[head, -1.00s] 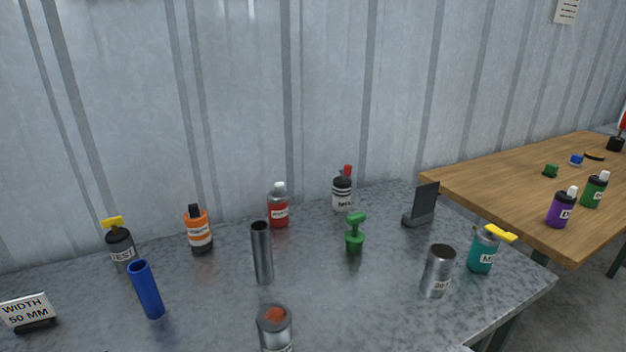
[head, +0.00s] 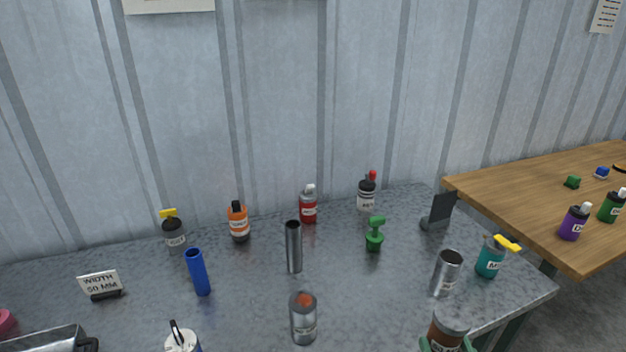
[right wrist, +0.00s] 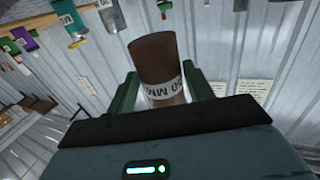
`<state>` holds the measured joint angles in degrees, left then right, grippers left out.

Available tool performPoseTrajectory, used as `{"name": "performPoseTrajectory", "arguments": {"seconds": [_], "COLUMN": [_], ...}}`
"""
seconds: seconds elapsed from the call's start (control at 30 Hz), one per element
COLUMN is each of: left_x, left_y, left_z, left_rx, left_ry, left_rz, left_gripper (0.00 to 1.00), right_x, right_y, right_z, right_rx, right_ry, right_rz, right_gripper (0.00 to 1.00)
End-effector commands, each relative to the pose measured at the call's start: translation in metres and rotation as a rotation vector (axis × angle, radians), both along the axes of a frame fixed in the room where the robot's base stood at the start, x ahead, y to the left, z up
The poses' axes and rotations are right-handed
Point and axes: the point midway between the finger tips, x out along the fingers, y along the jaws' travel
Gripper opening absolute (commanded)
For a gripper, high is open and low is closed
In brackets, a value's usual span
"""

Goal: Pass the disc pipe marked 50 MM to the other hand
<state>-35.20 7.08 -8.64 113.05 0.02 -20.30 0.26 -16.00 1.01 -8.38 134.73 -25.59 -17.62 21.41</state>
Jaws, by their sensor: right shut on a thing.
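The disc pipe marked 50 MM is a brown cylinder with a white label band (right wrist: 160,62). In the right wrist view it stands between the green fingers of my right gripper (right wrist: 168,94), and its label reads 50 MM. In the head view the pipe (head: 447,329) shows at the bottom right, just in front of the grey table (head: 380,320). My right gripper (head: 447,345) is shut on it there, mostly cut off by the bottom edge. My left gripper is not in view.
On the grey table stand a grey metal pipe (head: 446,273), a pipe with a rusty inside (head: 303,320), a slim dark tube (head: 293,247), a blue tube (head: 199,273), a WIDTH 50 MM sign (head: 101,285) and several bottles. A wooden table (head: 530,215) is at the right.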

Motion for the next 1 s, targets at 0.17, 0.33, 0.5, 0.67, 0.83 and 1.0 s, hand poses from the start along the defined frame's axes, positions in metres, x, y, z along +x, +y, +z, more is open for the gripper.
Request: {"name": "performPoseTrajectory", "arguments": {"seconds": [0.17,0.33,0.5,0.67,0.83,1.0], "left_x": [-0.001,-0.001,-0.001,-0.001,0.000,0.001], "left_y": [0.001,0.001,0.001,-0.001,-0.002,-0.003], "left_z": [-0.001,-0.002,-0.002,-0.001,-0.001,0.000], "left_rx": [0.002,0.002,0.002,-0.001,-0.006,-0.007], "left_ry": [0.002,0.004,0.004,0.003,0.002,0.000], "left_rz": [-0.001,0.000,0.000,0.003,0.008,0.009], "left_gripper": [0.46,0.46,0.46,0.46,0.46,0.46], "right_x": [0.000,0.000,0.002,0.011,0.025,0.037], "right_y": [0.000,0.000,0.004,0.023,0.054,0.082], "right_z": [0.001,0.000,0.004,0.015,0.033,0.048], "right_rx": [0.002,0.001,0.000,-0.004,-0.003,-0.001], "right_ry": [0.001,0.001,-0.002,-0.005,-0.008,-0.007], "right_rz": [-0.007,-0.007,0.010,0.086,0.205,0.311], "right_gripper": [0.26,0.26,0.26,0.26,0.26,0.26]}}
